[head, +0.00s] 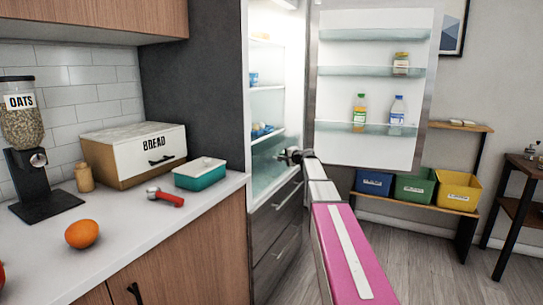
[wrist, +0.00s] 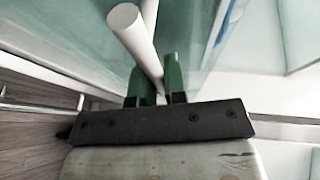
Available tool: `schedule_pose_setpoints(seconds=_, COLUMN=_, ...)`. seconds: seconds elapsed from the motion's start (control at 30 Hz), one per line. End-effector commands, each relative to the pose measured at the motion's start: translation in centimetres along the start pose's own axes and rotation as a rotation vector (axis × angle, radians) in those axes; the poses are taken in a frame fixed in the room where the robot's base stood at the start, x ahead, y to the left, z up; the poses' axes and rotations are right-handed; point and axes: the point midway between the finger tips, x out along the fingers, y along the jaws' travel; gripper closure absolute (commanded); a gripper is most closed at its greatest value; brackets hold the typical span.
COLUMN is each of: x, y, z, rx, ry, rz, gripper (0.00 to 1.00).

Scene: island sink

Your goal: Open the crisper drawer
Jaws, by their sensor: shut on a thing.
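The fridge stands open in the head view, and the clear crisper drawer (head: 270,172) is at the bottom of its lit interior, above the grey lower drawers. In the wrist view a bluish clear panel (wrist: 65,40) fills the upper left. My gripper (head: 291,156) is at the front of the crisper in the head view. In the wrist view my gripper's green fingers (wrist: 156,84) are shut on a pale round bar (wrist: 130,28), which looks like the crisper handle. Whether the drawer stands out from the fridge I cannot tell.
The fridge door (head: 367,90) is swung wide to the right, with bottles and a jar on its shelves. Grey lower drawers (head: 277,225) with bar handles are below the crisper. A counter (head: 130,225) lies left. Coloured bins stand behind right; the right floor (head: 430,265) is clear.

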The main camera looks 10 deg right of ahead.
Motion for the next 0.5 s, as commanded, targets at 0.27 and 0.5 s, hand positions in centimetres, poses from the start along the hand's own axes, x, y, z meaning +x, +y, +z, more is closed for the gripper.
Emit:
schedule_pose_setpoints(seconds=0.27, x=-9.3, y=2.0, z=-3.6, rx=0.0, ry=0.004, rz=0.001, gripper=1.0)
schedule_pose_setpoints(seconds=0.5, x=-15.1, y=3.3, z=-6.1, rx=0.001, ry=0.003, rz=0.001, gripper=1.0)
